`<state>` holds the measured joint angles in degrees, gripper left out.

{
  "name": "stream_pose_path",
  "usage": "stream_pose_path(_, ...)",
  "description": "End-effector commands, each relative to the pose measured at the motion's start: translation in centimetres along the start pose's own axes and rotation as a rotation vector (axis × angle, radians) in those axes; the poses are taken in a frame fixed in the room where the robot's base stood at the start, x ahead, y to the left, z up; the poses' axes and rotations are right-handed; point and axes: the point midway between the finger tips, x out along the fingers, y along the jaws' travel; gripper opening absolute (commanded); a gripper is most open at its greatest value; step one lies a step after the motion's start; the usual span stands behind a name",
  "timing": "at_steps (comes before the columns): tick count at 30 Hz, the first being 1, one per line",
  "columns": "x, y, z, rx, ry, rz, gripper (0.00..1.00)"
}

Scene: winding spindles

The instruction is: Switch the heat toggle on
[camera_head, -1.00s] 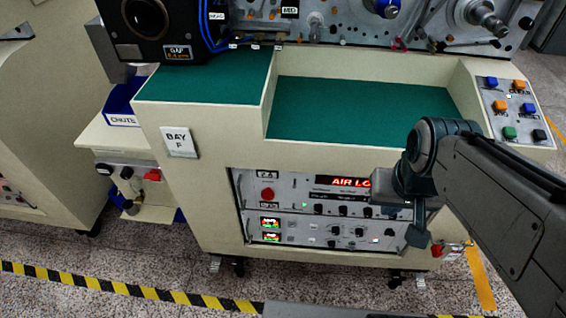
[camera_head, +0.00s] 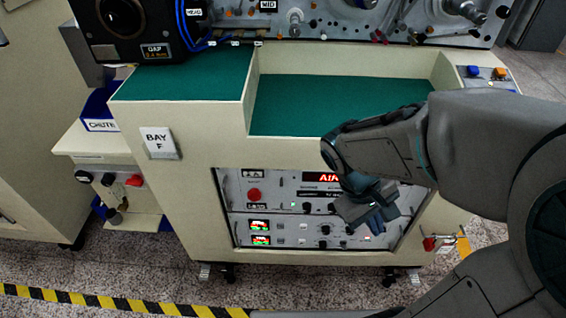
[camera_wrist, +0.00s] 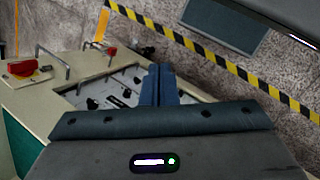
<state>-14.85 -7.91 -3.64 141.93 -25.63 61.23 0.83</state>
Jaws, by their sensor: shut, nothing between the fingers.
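The rack control panel (camera_head: 286,232) is set in the front of the cream machine, with a red round button, lit displays, several black knobs and small switches. I cannot make out which switch is the heat toggle; the labels are too small, and my arm hides part of the panel. My gripper (camera_head: 374,222) is in front of the panel's right half. In the wrist view my gripper's fingers (camera_wrist: 158,84) are together with nothing between them, over the grey panel face (camera_wrist: 118,88). I cannot tell whether they touch the panel.
A red-handled switch (camera_head: 430,243) sits on the cream front right of the panel; a red part (camera_wrist: 24,68) also shows in the wrist view. Metal handles stand out from the panel edges. Yellow-black tape (camera_head: 100,301) crosses the floor. The green shelf (camera_head: 330,105) is bare.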

Motion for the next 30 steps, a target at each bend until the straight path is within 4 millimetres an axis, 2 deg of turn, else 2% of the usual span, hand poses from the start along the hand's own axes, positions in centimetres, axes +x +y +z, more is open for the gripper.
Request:
stream_pose_path(1,1.9,-0.2,-0.7,-0.089,-0.071,0.061,0.00)
stream_pose_path(6,5.0,0.8,-2.8,-0.359,-0.272,0.297,0.00)
stream_pose_path(11,6.8,1.4,-6.2,-0.606,-0.439,0.550,0.00)
stream_pose_path(17,8.0,0.3,-12.2,-0.901,-0.606,0.909,0.00)
stream_pose_path(20,8.4,-1.3,-15.8,-1.042,-0.671,1.105,0.00)
stream_pose_path(23,9.0,-3.9,-19.3,-1.175,-0.722,1.312,0.00)
stream_pose_path(27,10.1,-8.6,-23.9,-1.344,-0.761,1.598,0.00)
stream_pose_path(30,10.9,-12.0,-26.2,-1.436,-0.770,1.773,0.00)
